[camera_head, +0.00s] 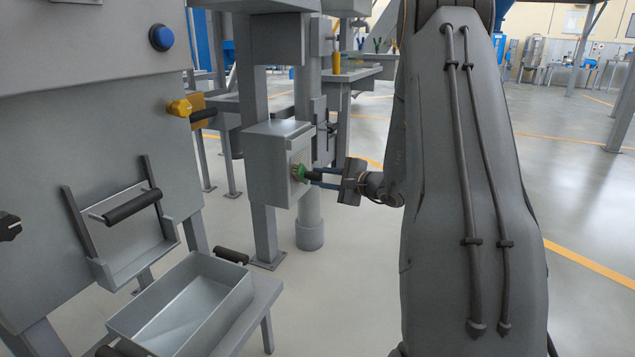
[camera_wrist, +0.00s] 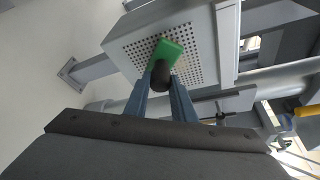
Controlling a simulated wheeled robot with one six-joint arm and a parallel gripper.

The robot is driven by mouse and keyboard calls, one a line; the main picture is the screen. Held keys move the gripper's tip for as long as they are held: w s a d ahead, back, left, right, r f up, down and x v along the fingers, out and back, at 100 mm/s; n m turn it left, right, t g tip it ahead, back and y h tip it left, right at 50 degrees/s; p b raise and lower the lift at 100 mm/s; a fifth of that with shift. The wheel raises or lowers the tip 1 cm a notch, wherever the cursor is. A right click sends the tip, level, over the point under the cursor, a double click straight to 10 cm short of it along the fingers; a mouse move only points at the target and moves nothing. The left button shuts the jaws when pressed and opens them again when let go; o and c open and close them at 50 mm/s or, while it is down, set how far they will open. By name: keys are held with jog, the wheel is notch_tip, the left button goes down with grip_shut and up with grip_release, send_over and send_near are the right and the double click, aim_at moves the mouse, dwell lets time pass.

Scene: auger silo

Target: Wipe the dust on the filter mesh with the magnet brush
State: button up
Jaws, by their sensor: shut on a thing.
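The magnet brush has a green head (camera_wrist: 168,50) and a dark round handle (camera_wrist: 161,74). My gripper (camera_head: 312,177) is shut on the handle; its two blue fingers also show in the wrist view (camera_wrist: 160,92). The filter mesh (camera_wrist: 190,68) is a perforated plate on the face of a grey box. The green head is at the mesh, over its left-middle part; whether it touches cannot be told. Tan dust (camera_wrist: 179,43) shows beside the head's upper edge. In the head view the grey box (camera_head: 270,160) is on a post, and the brush is at its right face.
An open metal tray (camera_head: 185,300) with black handles stands on a stand at lower left. A pipe (camera_head: 309,215) stands just behind the box.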

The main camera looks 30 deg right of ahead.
jog(key=w+d+r+b, duration=0.1)
jog(key=w+d, duration=0.3)
jog(key=shift+d+r, duration=0.2)
jog(key=shift+d, duration=0.2)
dwell(1.9)
